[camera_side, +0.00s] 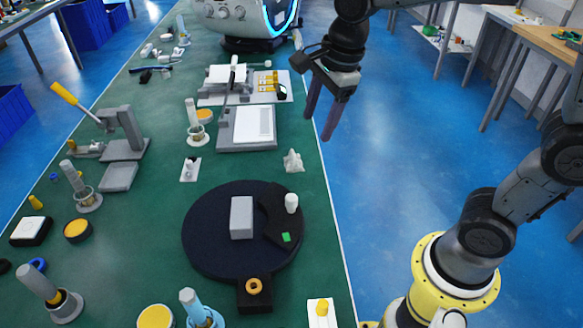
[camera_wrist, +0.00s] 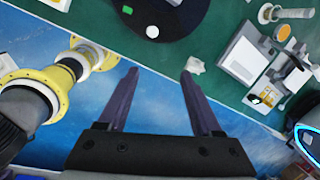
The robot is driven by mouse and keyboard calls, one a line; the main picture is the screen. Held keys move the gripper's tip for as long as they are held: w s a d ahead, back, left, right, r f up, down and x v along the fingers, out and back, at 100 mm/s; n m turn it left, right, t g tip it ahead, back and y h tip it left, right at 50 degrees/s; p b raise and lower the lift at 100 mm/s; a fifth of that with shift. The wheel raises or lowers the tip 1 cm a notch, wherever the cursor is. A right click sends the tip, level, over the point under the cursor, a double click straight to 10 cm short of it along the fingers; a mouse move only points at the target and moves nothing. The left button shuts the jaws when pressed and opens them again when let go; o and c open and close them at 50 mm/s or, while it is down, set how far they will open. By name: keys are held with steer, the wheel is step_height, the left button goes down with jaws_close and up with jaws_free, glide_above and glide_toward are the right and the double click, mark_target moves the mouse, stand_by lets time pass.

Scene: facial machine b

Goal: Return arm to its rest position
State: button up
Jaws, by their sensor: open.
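My gripper (camera_side: 321,115) hangs at the right edge of the green table, above the blue floor, with its dark fingers pointing down. In the wrist view my gripper (camera_wrist: 158,72) has its two purple-grey fingers wide apart with nothing between them. A small white lumpy piece (camera_side: 292,161) stands on the table below and left of the fingers; it also shows near the right fingertip in the wrist view (camera_wrist: 195,65). My yellow-ringed base is at the lower right of the side view.
A dark round turntable (camera_side: 205,240) carries a grey block (camera_side: 241,217), a white cylinder (camera_side: 291,203) and a green piece (camera_side: 286,237). A grey press plate (camera_side: 232,140) and a white machine (camera_side: 240,15) stand farther back. The blue floor right of the table is clear.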

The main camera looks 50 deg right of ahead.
steer(key=s+d+n+t, duration=0.3)
steer(key=s+n, duration=1.3)
steer(key=n, duration=0.6)
steer(key=shift+s+d+f, duration=0.2)
steer(key=shift+s, duration=0.2)
